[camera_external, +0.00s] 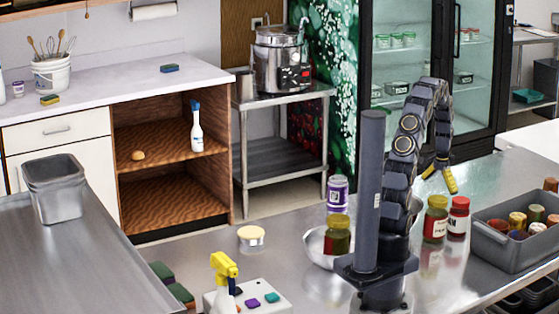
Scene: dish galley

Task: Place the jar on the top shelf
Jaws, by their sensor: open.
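Several jars stand on the steel counter, and I cannot tell which one the task means. A purple-labelled jar (337,194) stands left of my arm. A jar with a dark yellow lid (435,222) and a red-lidded jar (458,219) stand side by side to the right of my arm. Another yellow-lidded jar (337,238) is at the metal bowl (312,246). My gripper (440,179), with yellow fingertips, is open above and behind the right-hand pair, apart from them. The wooden cabinet's upper shelf (165,150) holds a white-and-blue bottle (196,130) and a small tan item (138,155).
A grey bin of jars (510,240) stands at the right. A grey container (57,190) stands left. A glass-door fridge (430,70) stands behind.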

